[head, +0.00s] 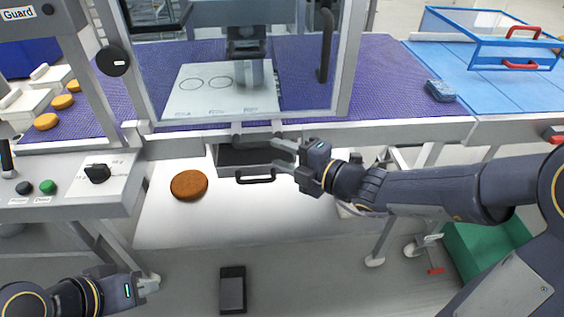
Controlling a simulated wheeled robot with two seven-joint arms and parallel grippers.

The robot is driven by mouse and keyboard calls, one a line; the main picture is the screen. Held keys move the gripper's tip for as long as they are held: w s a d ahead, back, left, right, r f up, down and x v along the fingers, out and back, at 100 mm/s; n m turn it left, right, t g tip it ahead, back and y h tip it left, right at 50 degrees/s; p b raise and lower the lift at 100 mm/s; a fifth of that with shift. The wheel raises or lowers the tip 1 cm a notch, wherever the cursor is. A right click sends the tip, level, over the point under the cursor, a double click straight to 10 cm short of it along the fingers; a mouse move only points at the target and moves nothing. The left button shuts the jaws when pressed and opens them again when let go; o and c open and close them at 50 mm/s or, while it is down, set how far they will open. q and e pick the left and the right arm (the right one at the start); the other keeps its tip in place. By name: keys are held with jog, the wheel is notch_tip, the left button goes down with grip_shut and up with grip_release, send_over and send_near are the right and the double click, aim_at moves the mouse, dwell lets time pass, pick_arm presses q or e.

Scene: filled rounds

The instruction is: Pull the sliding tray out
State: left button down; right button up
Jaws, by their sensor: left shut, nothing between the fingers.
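The sliding tray (226,172) is a small grey tray with a dark inside, under the frame of the machine. A black bar handle (256,179) is on its front. My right gripper (275,154) reaches in from the right at the tray's right side, its two fingers apart and pointing left. The fingers overlap the tray's right part in the picture; I cannot tell whether they touch it. The handle is not between them. My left gripper (153,284) is low at the left, shut and empty, away from the tray.
A brown round (188,184) lies on a white surface (190,225) left of the tray. Above are a purple belt (385,85) and a clear guard with a black handle (325,45). A control panel (70,185) stands at left. A dark block (232,290) is below.

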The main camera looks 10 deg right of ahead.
aim_at(262, 147)
jog(key=shift+w+a+f+m, duration=0.1)
jog(key=shift+w+f+m, duration=0.15)
jog(key=shift+w+m, duration=0.05)
jog(key=x, duration=0.7)
jog(key=shift+w+r, duration=0.1)
jog(key=shift+w, duration=0.05)
grip_shut()
